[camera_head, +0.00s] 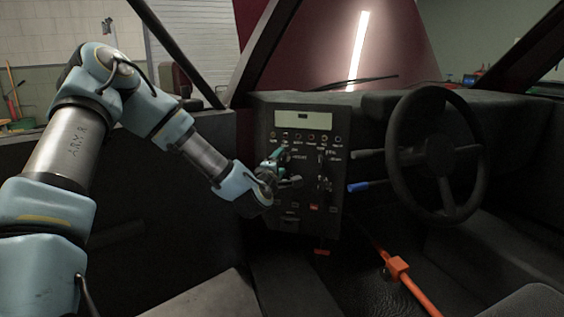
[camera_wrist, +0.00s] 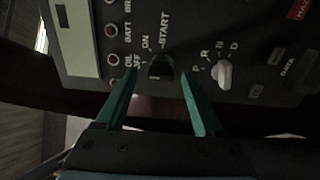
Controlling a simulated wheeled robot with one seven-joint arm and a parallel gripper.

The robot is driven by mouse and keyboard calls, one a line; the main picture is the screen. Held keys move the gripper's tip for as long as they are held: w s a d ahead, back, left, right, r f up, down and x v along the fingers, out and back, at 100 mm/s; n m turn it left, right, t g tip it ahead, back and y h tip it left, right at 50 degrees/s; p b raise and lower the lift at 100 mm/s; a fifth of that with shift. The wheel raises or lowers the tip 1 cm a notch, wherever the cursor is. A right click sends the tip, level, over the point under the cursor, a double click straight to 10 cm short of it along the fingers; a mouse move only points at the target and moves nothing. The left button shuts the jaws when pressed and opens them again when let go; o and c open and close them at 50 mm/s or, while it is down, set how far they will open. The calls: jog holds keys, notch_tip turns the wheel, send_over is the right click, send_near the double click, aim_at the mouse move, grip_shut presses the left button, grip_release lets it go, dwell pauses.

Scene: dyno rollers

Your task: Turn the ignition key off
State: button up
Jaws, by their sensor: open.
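The ignition key (camera_wrist: 160,66) is a small dark knob on the black control panel, with OFF, ON and START lettering around it. In the wrist view it sits ahead of and between my gripper's (camera_wrist: 155,82) two green fingers. The fingers are spread apart, one on each side of the key, and no contact with it shows. In the head view my gripper (camera_head: 279,156) is at the panel's left part and covers the key. The exact angle of the key is hard to read.
A pale gear selector knob (camera_wrist: 225,74) marked P R N D is right beside the right finger. The panel (camera_head: 292,222) also carries a row of indicator lights. The steering wheel (camera_head: 392,150) and a blue-tipped lever (camera_head: 358,187) are to the right. An orange bar (camera_head: 398,268) stands below.

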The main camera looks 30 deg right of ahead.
jog(key=v, duration=0.8)
jog(key=shift+b, duration=0.45)
jog(key=shift+s+a, duration=0.1)
jog(key=shift+a, duration=0.05)
jog(key=a+f+m+g+y+p, duration=0.1)
jog(key=a+m+g+y+p, duration=0.8)
jog(key=a, duration=1.2)
jog(key=s+a+r+m+g+y+p, duration=0.1)
jog(key=s+a+r, duration=0.2)
jog(key=s+a, duration=0.3)
jog(key=s+a+r+m+g+y+p, duration=0.1)
jog(key=s+a+r, duration=0.3)
jog(key=a, duration=0.6)
jog(key=shift+s+a+g+y+p, duration=0.35)
jog(key=shift+s+g+y, duration=0.05)
jog(key=shift+s, duration=0.6)
jog(key=shift+r, duration=0.15)
